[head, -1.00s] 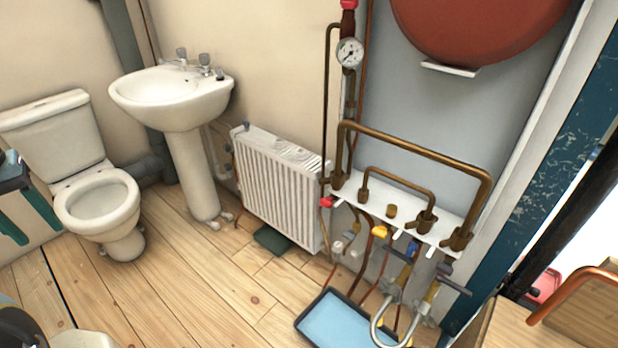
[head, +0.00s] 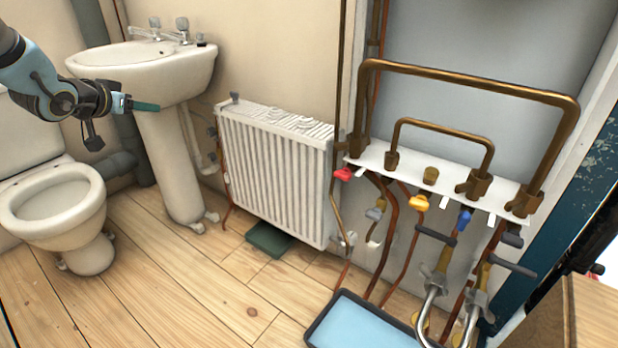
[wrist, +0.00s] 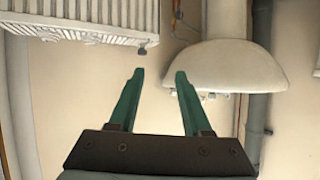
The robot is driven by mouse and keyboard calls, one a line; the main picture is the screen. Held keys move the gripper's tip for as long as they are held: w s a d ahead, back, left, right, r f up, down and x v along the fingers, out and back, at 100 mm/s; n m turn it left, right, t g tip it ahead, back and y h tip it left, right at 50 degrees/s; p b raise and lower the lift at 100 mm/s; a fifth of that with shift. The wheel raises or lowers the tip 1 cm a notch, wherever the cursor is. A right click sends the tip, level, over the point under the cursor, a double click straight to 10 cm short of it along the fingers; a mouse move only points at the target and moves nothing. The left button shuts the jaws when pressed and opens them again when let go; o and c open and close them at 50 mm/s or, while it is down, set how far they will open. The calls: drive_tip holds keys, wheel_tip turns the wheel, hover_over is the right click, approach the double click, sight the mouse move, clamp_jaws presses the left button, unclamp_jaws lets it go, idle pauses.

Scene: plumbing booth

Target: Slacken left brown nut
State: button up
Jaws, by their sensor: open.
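Brown nuts sit at the ends of brown pipes along the white shelf on the right in the head view. The leftmost brown nut (head: 356,149) is under the left end of the large pipe arch. A smaller brown nut (head: 391,160) is under the left end of the inner arch. I cannot tell which of these is the left nut meant. My gripper (head: 147,106) is in front of the washbasin, far left of the nuts. In the wrist view my gripper (wrist: 160,74) has its green fingers apart with nothing between them. No brown nut shows there.
A white radiator (head: 275,175) stands between my gripper and the pipes. Red, yellow and blue valve handles hang below the shelf (head: 450,182). A blue tray (head: 355,325) lies on the floor below. A washbasin (head: 150,70) and toilet (head: 60,210) are at left.

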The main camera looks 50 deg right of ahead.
drive_tip(key=s+d+f+m+g+h+b, duration=0.2)
drive_tip(key=s+d+f+b, duration=0.15)
drive_tip(key=d, duration=0.25)
drive_tip(key=s+d+f+m+g+h+b, duration=0.2)
drive_tip(key=s+d+f, duration=0.1)
drive_tip(key=s+d, duration=0.25)
drive_tip(key=m+g+b, duration=0.8)
drive_tip(key=g+b, duration=0.1)
drive_tip(key=g, duration=0.3)
approach(334, 149)
drive_tip(key=shift+g, duration=0.3)
drive_tip(key=b+x, duration=0.1)
drive_tip(key=x, duration=0.4)
drive_tip(key=b+x, duration=0.1)
drive_tip(key=x, duration=0.4)
drive_tip(key=shift+w+d+f, duration=0.2)
drive_tip(key=shift+w+d, duration=0.05)
drive_tip(key=shift+s+d+b, duration=0.3)
drive_tip(key=shift+d, duration=0.15)
drive_tip(key=shift+r, duration=0.1)
clamp_jaws()
